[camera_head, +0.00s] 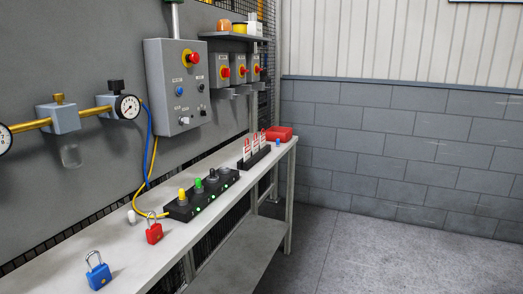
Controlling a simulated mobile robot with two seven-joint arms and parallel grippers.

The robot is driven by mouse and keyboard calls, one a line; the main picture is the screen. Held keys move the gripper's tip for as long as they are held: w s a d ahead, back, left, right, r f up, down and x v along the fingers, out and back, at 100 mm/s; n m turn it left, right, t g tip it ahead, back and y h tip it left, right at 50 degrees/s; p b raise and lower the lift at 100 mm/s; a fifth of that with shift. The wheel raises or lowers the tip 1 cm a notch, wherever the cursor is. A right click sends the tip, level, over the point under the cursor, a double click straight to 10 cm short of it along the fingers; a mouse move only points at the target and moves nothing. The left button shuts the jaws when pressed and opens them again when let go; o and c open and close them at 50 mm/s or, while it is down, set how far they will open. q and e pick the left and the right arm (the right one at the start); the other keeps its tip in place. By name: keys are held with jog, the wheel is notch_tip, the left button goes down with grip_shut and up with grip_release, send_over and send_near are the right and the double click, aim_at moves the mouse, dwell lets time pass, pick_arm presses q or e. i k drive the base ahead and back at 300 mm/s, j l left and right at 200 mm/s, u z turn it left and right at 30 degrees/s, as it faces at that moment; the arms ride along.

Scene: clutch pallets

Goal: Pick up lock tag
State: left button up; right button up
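Several lock tags (254,146), white with red tops, stand upright in a black holder (256,156) near the far right end of the workbench. A red padlock (154,231) and a blue padlock (98,274) sit on the near part of the bench, each with its shackle up. Neither of my grippers shows in the head view, so I see nothing of their state.
A black block with coloured knobs (202,193) sits mid-bench, and a red tray (278,134) lies at the far end. A control box (178,85), gauge (127,107) and hoses hang on the wall above. The bench (196,240) has bare front space; the floor (390,255) at right is clear.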

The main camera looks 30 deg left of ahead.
aim_at(247, 149)
jog(key=i+u, duration=0.25)
jog(key=i, duration=0.25)
jog(key=i+l+u, duration=0.25)
jog(key=i, duration=0.25)
jog(key=i+l+u, duration=0.15)
jog(key=u, duration=0.25)
jog(key=i+l+u, duration=0.25)
jog(key=u, duration=0.15)
jog(key=i+l+u, duration=0.5)
jog(key=l+u, duration=0.15)
jog(key=u, duration=0.15)
jog(key=i+l+u, duration=0.1)
jog(key=l+u, duration=0.4)
jog(key=l, duration=0.2)
